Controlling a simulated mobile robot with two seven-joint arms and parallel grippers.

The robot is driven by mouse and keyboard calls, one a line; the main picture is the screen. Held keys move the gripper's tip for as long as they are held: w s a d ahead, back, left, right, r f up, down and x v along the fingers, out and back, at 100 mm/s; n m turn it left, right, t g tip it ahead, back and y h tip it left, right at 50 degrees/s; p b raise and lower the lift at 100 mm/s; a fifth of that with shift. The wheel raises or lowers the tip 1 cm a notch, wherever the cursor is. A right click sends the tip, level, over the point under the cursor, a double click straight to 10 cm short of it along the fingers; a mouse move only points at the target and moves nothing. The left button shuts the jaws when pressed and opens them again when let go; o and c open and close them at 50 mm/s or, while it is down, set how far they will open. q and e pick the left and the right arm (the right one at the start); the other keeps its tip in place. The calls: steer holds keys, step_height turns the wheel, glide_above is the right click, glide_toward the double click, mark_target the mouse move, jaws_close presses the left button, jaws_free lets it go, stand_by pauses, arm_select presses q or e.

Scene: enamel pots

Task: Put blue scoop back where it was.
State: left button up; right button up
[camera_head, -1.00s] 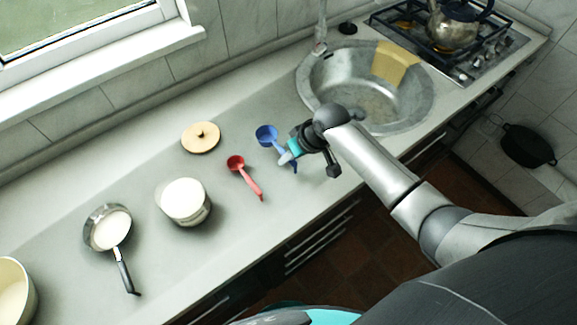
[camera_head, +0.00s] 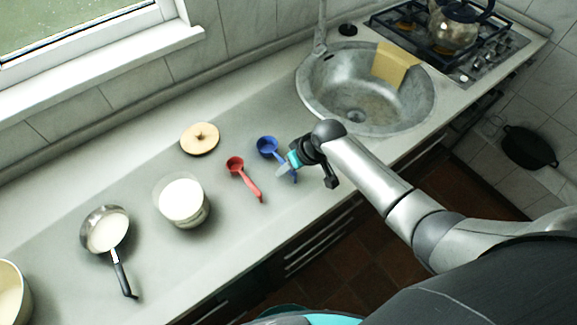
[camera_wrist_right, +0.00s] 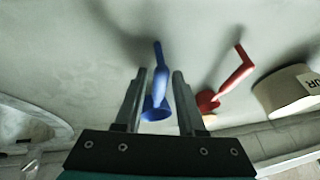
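The blue scoop (camera_head: 267,146) is at the counter beside the red scoop (camera_head: 236,164), its handle pointing toward the counter's front. My right gripper (camera_head: 284,169) is over its handle. In the right wrist view the gripper (camera_wrist_right: 159,74) has its two fingers apart, with the blue scoop (camera_wrist_right: 157,92) showing in the gap and clear space on both sides of it. I cannot tell how far the fingertips are from the handle. The red scoop (camera_wrist_right: 210,100) lies to the right there. My left gripper is out of view.
A round wooden lid (camera_head: 200,139), a white-filled container (camera_head: 182,202) and a small pan (camera_head: 105,232) stand to the left. The sink (camera_head: 318,92) is to the right, the stove (camera_head: 470,65) beyond it. The counter's front edge is close to my right gripper.

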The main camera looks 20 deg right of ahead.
steer(key=shift+o, duration=0.3)
steer(key=shift+r, duration=0.15)
steer(key=shift+r, duration=0.2)
steer(key=p+v, duration=0.3)
steer(key=v, duration=0.8)
steer(key=shift+s+d+r, duration=0.15)
steer(key=shift+s+r, duration=0.05)
steer(key=shift+r, duration=0.1)
